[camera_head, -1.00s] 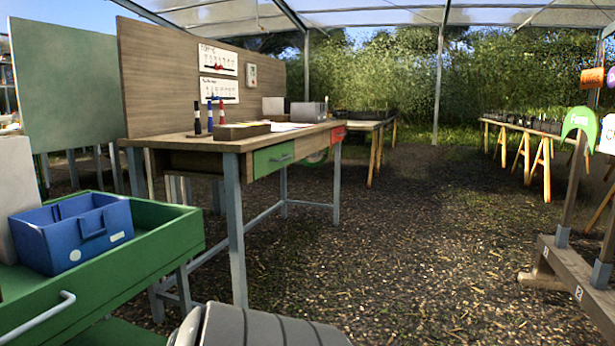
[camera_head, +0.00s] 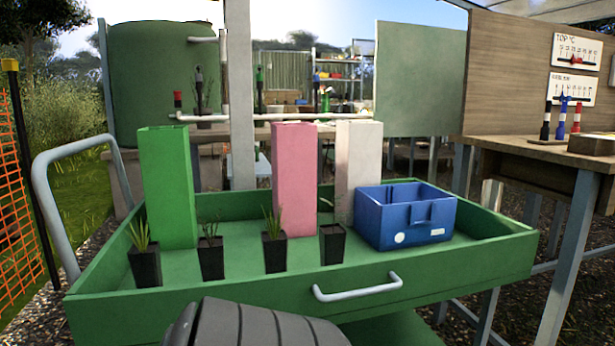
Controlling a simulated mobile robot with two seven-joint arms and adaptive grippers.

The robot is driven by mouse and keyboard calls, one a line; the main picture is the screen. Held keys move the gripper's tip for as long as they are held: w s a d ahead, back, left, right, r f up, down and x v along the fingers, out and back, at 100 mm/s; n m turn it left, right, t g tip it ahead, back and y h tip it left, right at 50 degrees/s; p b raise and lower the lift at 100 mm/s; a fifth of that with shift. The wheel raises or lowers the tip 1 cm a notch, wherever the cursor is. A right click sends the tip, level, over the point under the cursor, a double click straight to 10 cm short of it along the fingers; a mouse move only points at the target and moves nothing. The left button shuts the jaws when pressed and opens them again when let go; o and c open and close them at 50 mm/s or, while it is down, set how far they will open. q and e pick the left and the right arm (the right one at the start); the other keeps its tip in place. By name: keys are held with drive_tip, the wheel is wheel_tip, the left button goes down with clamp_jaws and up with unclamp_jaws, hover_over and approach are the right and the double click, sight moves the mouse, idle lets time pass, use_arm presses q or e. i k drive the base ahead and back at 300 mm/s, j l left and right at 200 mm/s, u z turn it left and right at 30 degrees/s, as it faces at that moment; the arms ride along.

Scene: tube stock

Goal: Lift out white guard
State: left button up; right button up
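The white guard (camera_head: 358,165) is a tall square tube. It stands upright in the green tray of a cart (camera_head: 440,270), at the back right, partly behind a blue crate (camera_head: 405,225). A pink guard (camera_head: 294,178) stands to its left, and a green guard (camera_head: 168,187) stands further left. Neither of my grippers shows in the head view.
Several small black pots with plants (camera_head: 274,250) stand along the front of the tray. The cart has a white front handle (camera_head: 358,290) and a grey push bar (camera_head: 45,195) at left. A wooden workbench (camera_head: 540,152) stands close on the right. Orange mesh fencing (camera_head: 15,215) is at far left.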

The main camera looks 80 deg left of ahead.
sight(359, 145)
drive_tip(key=i+u, duration=0.1)
drive_tip(key=u, duration=2.1)
